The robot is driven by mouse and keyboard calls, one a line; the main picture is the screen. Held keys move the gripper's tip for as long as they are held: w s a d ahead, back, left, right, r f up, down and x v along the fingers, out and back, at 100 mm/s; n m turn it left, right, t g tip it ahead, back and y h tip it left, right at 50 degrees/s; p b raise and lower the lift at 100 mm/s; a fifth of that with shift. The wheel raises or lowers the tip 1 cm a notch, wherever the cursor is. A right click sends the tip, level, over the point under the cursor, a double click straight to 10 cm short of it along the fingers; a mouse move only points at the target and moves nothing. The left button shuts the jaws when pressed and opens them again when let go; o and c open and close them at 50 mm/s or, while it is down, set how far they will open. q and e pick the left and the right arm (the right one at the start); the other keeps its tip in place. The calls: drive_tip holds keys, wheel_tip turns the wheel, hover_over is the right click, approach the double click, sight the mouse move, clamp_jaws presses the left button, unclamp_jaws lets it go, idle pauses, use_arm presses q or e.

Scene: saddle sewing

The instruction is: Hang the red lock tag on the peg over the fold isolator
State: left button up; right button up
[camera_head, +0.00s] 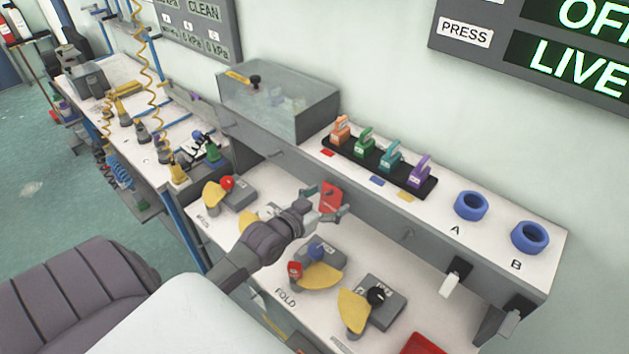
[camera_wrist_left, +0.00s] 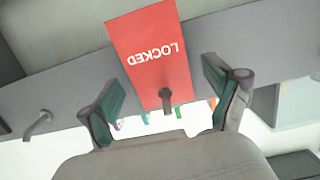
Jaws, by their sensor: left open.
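The red lock tag (camera_head: 330,198) is at the grey front face of the raised shelf, behind the fold isolator (camera_head: 318,255), which has a blue knob and yellow sector. In the left wrist view the tag (camera_wrist_left: 150,50) reads "LOCKED" upside down, and a grey peg (camera_wrist_left: 167,98) shows at its hole end; the tag appears to hang on it. My left gripper (camera_head: 327,203) is open, with one finger on each side of the tag. In the wrist view both teal-padded fingers (camera_wrist_left: 165,102) stand apart from the tag. My right gripper is not in view.
Bare pegs (camera_head: 407,234) (camera_head: 275,153) stick out along the shelf face. Neighbouring isolators have a red knob (camera_head: 227,183) and a black knob (camera_head: 376,295). Coloured padlocks stand in a black tray (camera_head: 340,153) above.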

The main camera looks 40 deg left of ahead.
use_arm(q)
drive_tip(key=v, duration=1.1)
drive_tip(key=shift+s, duration=0.1)
